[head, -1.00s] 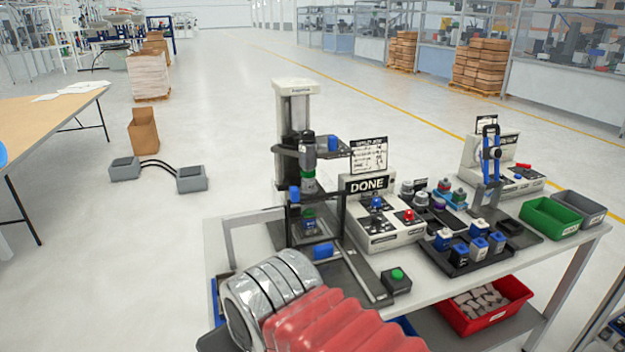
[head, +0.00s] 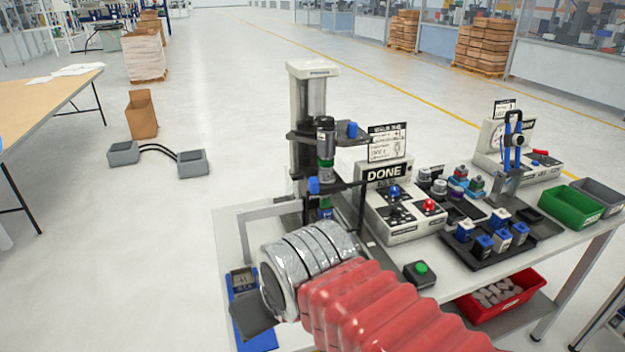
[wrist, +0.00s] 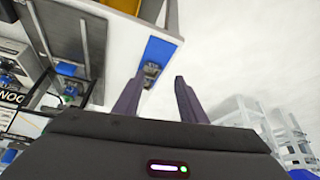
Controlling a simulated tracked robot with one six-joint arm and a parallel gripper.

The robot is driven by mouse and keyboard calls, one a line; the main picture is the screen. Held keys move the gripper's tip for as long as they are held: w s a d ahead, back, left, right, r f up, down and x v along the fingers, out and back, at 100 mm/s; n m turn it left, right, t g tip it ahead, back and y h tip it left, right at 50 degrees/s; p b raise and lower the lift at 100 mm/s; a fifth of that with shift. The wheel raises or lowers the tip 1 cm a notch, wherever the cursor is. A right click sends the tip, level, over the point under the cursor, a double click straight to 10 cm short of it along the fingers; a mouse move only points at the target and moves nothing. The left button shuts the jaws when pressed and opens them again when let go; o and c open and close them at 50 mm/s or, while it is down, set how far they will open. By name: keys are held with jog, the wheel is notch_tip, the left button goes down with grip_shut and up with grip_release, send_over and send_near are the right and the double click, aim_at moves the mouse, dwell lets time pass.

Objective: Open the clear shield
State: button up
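The press station (head: 307,110) stands on the white workbench, with a tall grey column and dark holders. Its clear shield is hard to make out; I see a dark upright post (head: 361,205) and a blue knob (head: 314,186) at its front. My silver-and-red arm covers the lower front of the station. My gripper is at the bench's left front in the head view, its fingers not clear there. In the wrist view my gripper (wrist: 158,95) is open, its two dark fingers apart with nothing between them, near the bench edge and not touching the shield.
A DONE control box (head: 400,215), a green button (head: 420,273) and a dark tray of blue-and-white parts (head: 490,247) stand to the right.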

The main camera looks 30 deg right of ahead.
jog(key=w+d+r+m, duration=0.2)
jog(key=w+d+r, duration=0.85)
jog(key=w, duration=0.25)
jog(key=g+h, duration=0.1)
send_near(313, 178)
jog(key=r, duration=0.1)
jog(key=s+r, duration=0.1)
jog(key=r, duration=0.1)
jog(key=shift+s+a+r+m, duration=0.15)
jog(key=shift+a+r+m, duration=0.1)
jog(key=shift+m, duration=0.15)
jog(key=x, duration=1.4)
jog(key=shift+s+d, duration=0.1)
jog(key=shift+s, duration=0.1)
jog(key=shift+c, duration=0.4)
grip_shut()
